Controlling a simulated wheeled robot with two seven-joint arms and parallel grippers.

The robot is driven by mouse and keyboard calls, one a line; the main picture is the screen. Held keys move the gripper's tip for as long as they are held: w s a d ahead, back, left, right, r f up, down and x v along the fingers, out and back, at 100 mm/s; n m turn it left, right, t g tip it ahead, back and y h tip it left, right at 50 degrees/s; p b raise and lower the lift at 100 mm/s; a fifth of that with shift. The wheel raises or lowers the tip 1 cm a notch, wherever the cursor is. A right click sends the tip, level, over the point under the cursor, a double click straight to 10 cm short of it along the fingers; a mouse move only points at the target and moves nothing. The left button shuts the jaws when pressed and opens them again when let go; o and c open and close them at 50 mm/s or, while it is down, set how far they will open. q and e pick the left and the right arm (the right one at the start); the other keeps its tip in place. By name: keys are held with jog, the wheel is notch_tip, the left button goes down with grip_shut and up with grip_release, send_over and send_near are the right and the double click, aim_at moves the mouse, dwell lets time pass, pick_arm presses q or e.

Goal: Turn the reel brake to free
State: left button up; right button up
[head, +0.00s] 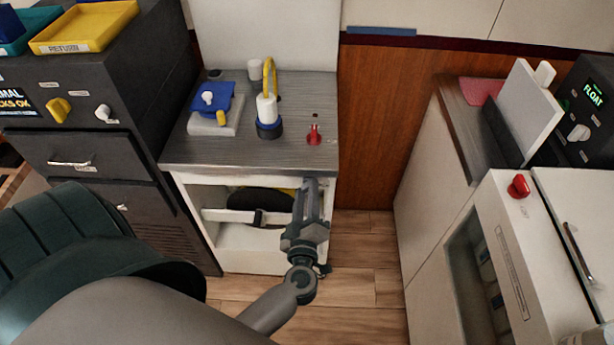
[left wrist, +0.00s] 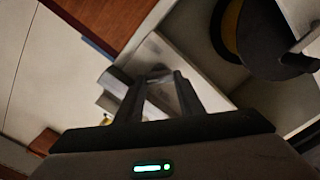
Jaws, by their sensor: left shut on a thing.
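A reel (head: 260,201), dark with a yellow rim, sits in the open bay of the white cabinet below the grey counter. It also shows at the upper right of the left wrist view (left wrist: 262,40). My left gripper (head: 311,187) is at the cabinet's right front post, just under the counter edge. Its fingers are shut on a small grey part, which I take for the reel brake (left wrist: 158,73). The fingers hide most of it, so its setting cannot be read. My right gripper is not in view.
On the counter (head: 190,157) stand a red knob (head: 314,136), a yellow-handled white item (head: 267,108) and a blue-topped block (head: 215,112). A dark panel unit (head: 97,118) stands at left, a white cabinet (head: 515,240) at right. Bare floor (head: 362,285) lies between.

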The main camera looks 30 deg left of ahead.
pick_arm(q)
jog(key=n, duration=0.6)
jog(key=shift+f, duration=0.15)
jog(key=shift+n, duration=1.1)
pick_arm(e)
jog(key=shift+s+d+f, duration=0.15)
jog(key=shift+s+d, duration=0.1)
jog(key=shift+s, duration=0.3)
pick_arm(q)
jog(key=o, duration=1.1)
jog(key=shift+c, duration=0.2)
jog(key=shift+a, duration=0.1)
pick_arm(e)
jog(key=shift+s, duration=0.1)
